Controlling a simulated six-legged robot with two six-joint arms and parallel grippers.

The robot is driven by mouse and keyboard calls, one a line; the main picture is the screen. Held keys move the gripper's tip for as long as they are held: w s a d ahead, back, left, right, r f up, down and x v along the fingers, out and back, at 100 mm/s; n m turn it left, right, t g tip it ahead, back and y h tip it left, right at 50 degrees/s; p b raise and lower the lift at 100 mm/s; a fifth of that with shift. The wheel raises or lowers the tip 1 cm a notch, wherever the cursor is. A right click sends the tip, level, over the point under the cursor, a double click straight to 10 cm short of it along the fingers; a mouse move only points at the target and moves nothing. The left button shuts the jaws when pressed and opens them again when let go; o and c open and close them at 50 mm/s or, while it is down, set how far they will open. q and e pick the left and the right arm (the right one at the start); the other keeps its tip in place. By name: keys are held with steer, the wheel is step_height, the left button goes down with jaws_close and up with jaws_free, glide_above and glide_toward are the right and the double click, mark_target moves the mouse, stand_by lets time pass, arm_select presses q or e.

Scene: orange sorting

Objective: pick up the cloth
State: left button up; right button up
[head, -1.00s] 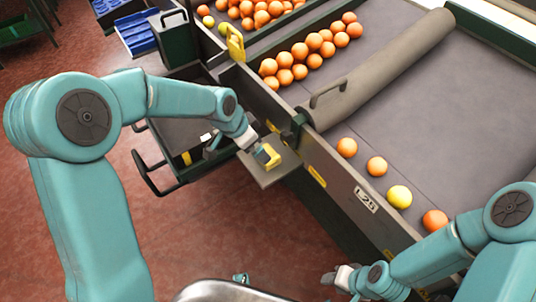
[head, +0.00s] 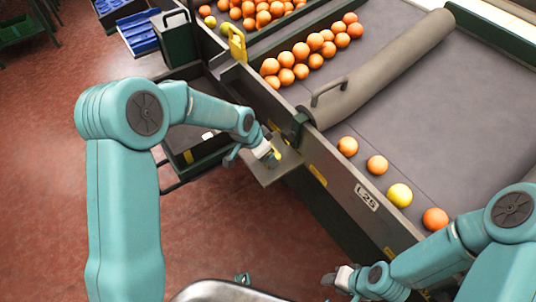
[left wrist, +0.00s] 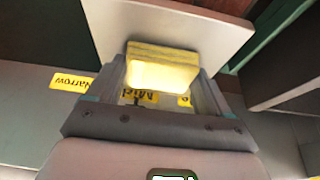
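The cloth is a folded yellow pad (left wrist: 162,70) on a small grey shelf (left wrist: 225,35) in the left wrist view. In the head view only a bit of the yellow cloth (head: 277,155) shows past my gripper, on the shelf (head: 268,177) fixed to the conveyor's side. My left gripper (head: 270,156) is at the cloth. In the left wrist view its two fingers (left wrist: 162,85) stand apart, one on each side of the cloth; whether they touch it I cannot tell. My right gripper (head: 332,279) is low at the bottom of the head view, its fingers too small to read.
The conveyor wall (head: 340,190) with a "L25" label rises beside the shelf. Several oranges (head: 377,165) and a yellow fruit (head: 400,195) lie on the belt. A grey roll (head: 385,70) with a handle crosses it. A dark open bin (head: 190,140) stands left of the shelf.

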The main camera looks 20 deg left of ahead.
arm_select(q)
steer(key=shift+c, duration=1)
step_height(320, 180, up, 20)
steer(key=p, duration=0.1)
